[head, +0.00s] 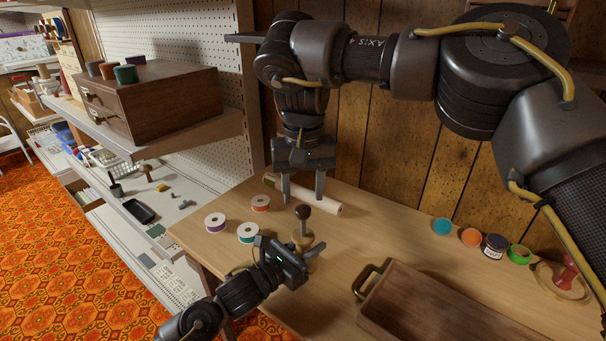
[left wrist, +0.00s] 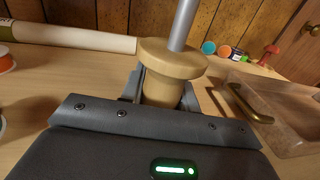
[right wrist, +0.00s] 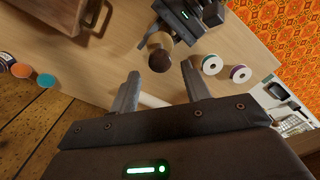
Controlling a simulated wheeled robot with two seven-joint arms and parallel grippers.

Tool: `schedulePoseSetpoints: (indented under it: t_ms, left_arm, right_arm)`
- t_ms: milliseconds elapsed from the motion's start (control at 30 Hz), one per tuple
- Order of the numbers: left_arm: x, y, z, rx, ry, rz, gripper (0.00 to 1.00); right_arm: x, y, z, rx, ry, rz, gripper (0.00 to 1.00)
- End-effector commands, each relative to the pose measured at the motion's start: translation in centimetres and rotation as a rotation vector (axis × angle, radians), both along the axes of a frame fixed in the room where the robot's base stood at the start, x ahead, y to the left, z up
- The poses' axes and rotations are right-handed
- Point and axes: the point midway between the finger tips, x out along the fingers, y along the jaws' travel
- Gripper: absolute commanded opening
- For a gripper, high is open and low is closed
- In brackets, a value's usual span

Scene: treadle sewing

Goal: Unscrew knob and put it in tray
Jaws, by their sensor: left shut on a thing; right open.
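The dark round knob (head: 302,211) tops a grey metal rod (left wrist: 184,22) rising from a turned wooden base (left wrist: 172,62) on the table. In the left wrist view the knob is out of frame. My left gripper (head: 305,257) is shut on the base's lower, narrower part. My right gripper (head: 303,199) points down, open and empty, with its fingertips just above the knob. In the right wrist view, the knob (right wrist: 160,60) shows beyond and between the fingertips. The wooden tray (head: 430,305), with a brass handle, is at the table's front right.
A cream roll (head: 328,205) lies behind the base. Several ribbon spools (head: 215,223) sit to its left. Small jars (head: 495,243) and a red-handled stamp (head: 567,279) line the back right. A shelf with a drawer box (head: 150,100) stands at left. Bare table lies between base and jars.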

Motion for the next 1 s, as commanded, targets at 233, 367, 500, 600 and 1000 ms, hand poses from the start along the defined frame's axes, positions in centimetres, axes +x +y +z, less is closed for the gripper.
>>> schedulePoseSetpoints:
  t_ms: [233,367,500,600,1000]
  left_arm:
    - [0.0,0.0,0.1,-0.001,-0.001,0.000,0.00]
    - [0.0,0.0,0.1,-0.001,-0.001,0.000,0.00]
    - [0.0,0.0,0.1,-0.001,-0.001,0.000,0.00]
    - [0.0,0.0,0.1,-0.001,-0.001,0.000,0.00]
    - [0.0,0.0,0.1,-0.001,-0.001,0.000,0.00]
  right_arm:
    - [0.0,0.0,-3.2,0.001,0.000,0.001,0.47]
    - [0.0,0.0,-3.9,0.001,-0.002,-0.001,0.47]
    - [0.0,0.0,-4.0,0.000,-0.003,0.000,0.47]
    - [0.0,0.0,-4.0,0.000,-0.003,0.000,0.47]
    - [0.0,0.0,-4.0,0.000,-0.002,0.000,0.01]
